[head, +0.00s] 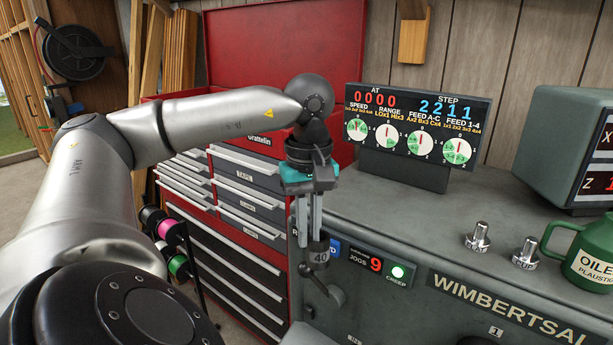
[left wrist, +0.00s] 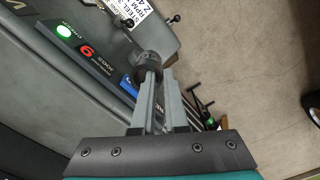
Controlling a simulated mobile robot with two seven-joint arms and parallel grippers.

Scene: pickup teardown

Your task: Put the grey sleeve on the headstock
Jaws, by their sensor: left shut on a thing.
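My left gripper (head: 308,240) hangs down at the left end of the headstock (head: 400,235), a grey-green machine casing. It is shut on a dark grey sleeve (head: 319,258) marked "40", held at the fingertips. In the left wrist view the sleeve (left wrist: 147,66) sits at the ends of the fingers (left wrist: 152,82), beside the headstock's front panel (left wrist: 75,55). The sleeve is above the headstock's top in neither view; it is lower, by the front left corner. I cannot tell whether it touches the headstock. My right gripper is out of view.
A lever with a round knob (head: 336,298) is just below the sleeve. On the headstock top stand a dial display (head: 415,130), two steel knobs (head: 478,238) (head: 526,254), a green oiler (head: 594,258) and a readout box (head: 560,140). A red tool chest (head: 235,200) is left.

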